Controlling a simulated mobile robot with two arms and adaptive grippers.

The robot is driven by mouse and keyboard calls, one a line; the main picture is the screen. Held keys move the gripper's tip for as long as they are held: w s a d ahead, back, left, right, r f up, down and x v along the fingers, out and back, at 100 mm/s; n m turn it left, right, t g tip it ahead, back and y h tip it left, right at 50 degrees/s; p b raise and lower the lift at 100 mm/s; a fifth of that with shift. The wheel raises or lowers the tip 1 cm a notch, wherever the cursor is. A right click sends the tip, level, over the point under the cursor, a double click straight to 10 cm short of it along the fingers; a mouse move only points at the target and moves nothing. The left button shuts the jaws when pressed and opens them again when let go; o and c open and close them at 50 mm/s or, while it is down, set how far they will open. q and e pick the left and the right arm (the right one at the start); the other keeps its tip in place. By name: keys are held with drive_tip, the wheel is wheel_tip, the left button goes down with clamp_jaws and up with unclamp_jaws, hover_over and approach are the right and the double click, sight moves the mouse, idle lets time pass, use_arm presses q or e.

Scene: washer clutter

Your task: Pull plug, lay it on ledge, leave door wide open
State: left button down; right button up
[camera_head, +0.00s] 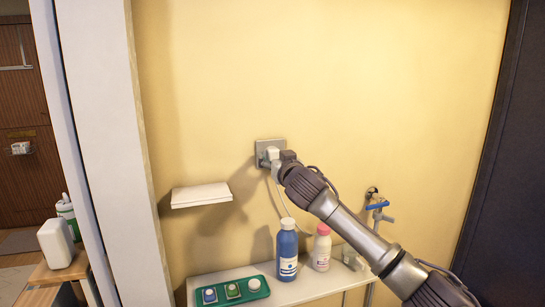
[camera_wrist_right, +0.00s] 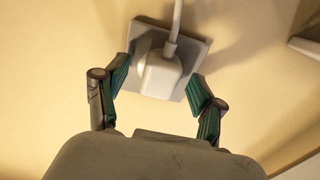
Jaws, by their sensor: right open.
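The white plug (camera_wrist_right: 160,78) sits in a grey wall socket (camera_wrist_right: 200,52), with a white cord running from it. In the head view the socket plate (camera_head: 262,146) is on the yellow wall, with my right gripper (camera_head: 270,160) in front of it. The wrist view shows my right gripper (camera_wrist_right: 159,77) open, its two green-padded fingers on either side of the plug, apart from it. A small white ledge (camera_head: 200,195) juts from the wall, left of and below the socket; it is empty. My left gripper is not in view. I cannot tell which panel is the task's door.
A shelf (camera_head: 315,286) below bears a blue bottle (camera_head: 287,250), a pink-capped bottle (camera_head: 321,247) and a green tray (camera_head: 230,291) of small items. A blue-handled tap (camera_head: 377,205) is at the right. A dark panel (camera_head: 507,150) stands at the far right, a white upright (camera_head: 110,130) at the left.

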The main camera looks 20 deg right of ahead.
drive_tip(key=shift+c, duration=0.2)
idle(0.5)
clamp_jaws()
drive_tip(key=shift+s+f, duration=0.1)
drive_tip(key=shift+s+d, duration=0.15)
drive_tip(key=shift+s, duration=2.75)
